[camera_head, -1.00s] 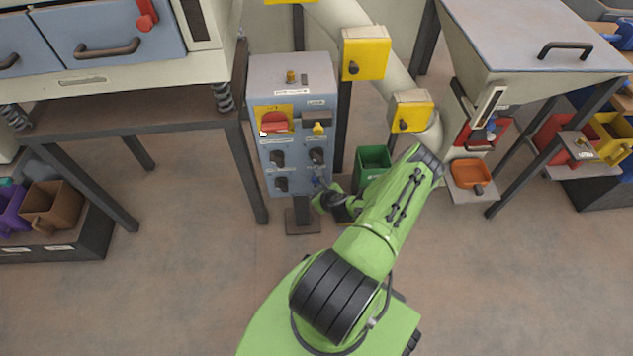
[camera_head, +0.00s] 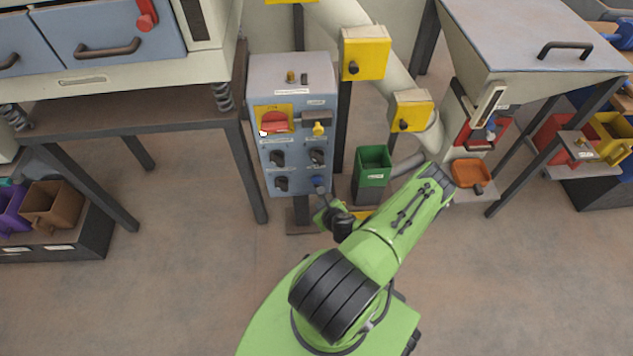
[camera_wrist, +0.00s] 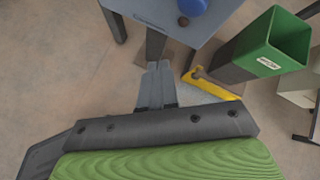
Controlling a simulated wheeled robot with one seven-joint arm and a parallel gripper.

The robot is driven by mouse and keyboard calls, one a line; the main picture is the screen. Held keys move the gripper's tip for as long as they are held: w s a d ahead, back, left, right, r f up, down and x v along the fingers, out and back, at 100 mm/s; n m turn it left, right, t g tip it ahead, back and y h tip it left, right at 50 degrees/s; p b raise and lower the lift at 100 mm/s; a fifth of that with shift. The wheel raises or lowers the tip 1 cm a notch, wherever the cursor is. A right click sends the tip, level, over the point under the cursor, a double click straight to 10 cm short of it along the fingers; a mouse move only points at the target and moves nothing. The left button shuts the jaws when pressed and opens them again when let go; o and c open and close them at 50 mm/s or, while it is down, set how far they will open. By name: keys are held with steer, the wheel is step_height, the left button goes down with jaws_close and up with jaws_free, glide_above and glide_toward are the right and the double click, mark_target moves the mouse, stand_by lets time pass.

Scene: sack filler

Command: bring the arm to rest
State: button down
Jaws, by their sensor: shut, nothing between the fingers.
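My green arm (camera_head: 395,230) reaches up from the bottom of the head view, its elbow toward the orange scoop. The wrist bends back left toward the control panel (camera_head: 290,95). My gripper (camera_wrist: 158,68) shows in the wrist view with its two grey fingers together and nothing between them. The fingers point toward the floor and a post just below the panel's lower edge. In the head view the fingers are small and partly hidden by the wrist, close to the panel's lower right corner.
A blue knob (camera_wrist: 190,7) sits on the panel above the fingers. A green bin (camera_head: 373,167) stands right of the panel, with a yellow piece (camera_wrist: 210,86) beside it. An orange scoop (camera_head: 471,174) lies beyond my elbow. The floor at left (camera_head: 180,270) is clear.

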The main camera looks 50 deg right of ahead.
stand_by(0.5)
steer(key=w+a+r+n+t+y, duration=0.1)
steer(key=w+a+r+n+y, duration=0.25)
steer(key=w+r+n, duration=0.75)
steer(key=w+a+r+n+g+y, duration=0.1)
steer(key=a+r+n+g, duration=0.1)
steer(key=a+r+n, duration=0.55)
steer(key=a+r+n+g+y, duration=0.15)
steer(key=a+r+n, duration=0.25)
steer(key=r+n, duration=0.6)
steer(key=s+a+r+n+h, duration=0.1)
steer(key=s+a+r+n, duration=0.4)
steer(key=a+r, duration=0.6)
steer(key=s+a+r+n, duration=0.35)
steer(key=s+r, duration=0.45)
steer(key=s, duration=0.4)
step_height(320, 180, up, 13)
steer(key=s+n+p, duration=0.1)
steer(key=p, duration=1.2)
steer(key=shift+s+d, duration=0.15)
steer(key=shift+d, duration=0.25)
